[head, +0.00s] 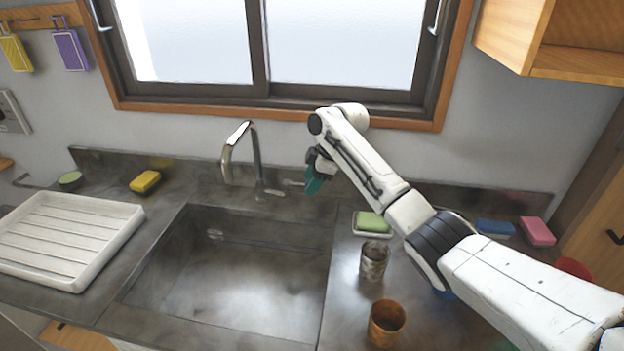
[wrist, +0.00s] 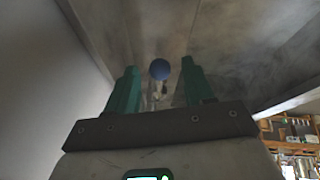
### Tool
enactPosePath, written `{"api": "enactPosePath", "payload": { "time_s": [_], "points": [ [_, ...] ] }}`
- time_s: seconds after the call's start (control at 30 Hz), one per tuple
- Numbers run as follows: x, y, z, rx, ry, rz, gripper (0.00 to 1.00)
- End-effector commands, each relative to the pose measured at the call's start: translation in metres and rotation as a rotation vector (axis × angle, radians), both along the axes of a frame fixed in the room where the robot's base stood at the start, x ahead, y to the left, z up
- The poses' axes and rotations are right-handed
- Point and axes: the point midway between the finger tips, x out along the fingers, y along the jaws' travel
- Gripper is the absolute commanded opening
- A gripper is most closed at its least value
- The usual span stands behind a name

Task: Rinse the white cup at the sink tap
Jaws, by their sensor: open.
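A pale, mottled grey-white cup (head: 374,260) stands upright on the counter right of the sink; it is the only whitish cup I see. The chrome tap (head: 243,160) arches over the back of the sink (head: 235,265), and no water shows. My gripper (head: 314,182) is at the back wall, right of the tap, by a short lever (head: 291,183).
A brown cup (head: 387,323) stands in front of the pale cup. A green sponge (head: 372,222) lies on a dish behind it. My arm crosses above the right counter and hides part of it. A white drying rack (head: 125,220) is left of the sink.

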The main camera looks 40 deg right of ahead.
Motion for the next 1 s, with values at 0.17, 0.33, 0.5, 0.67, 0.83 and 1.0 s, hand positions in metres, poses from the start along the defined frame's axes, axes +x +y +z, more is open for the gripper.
{"api": "enactPosePath", "payload": {
  "time_s": [0.17, 0.33, 0.5, 0.67, 0.83, 1.0],
  "points": [
    [0.0011, 0.0005, -0.0026, 0.000, 0.000, 0.000, 0.52],
    [0.0011, 0.0003, -0.0025, -0.001, -0.001, 0.000, 0.50],
    [0.0010, 0.0003, -0.0023, -0.001, -0.001, 0.000, 0.34],
    [0.0009, 0.0002, -0.0023, -0.001, -0.001, 0.000, 0.19],
    [0.0010, 0.0001, -0.0022, -0.001, -0.001, 0.000, 0.02],
    [0.0009, 0.0001, -0.0023, -0.001, -0.001, 0.000, 0.00]
  ]
}}
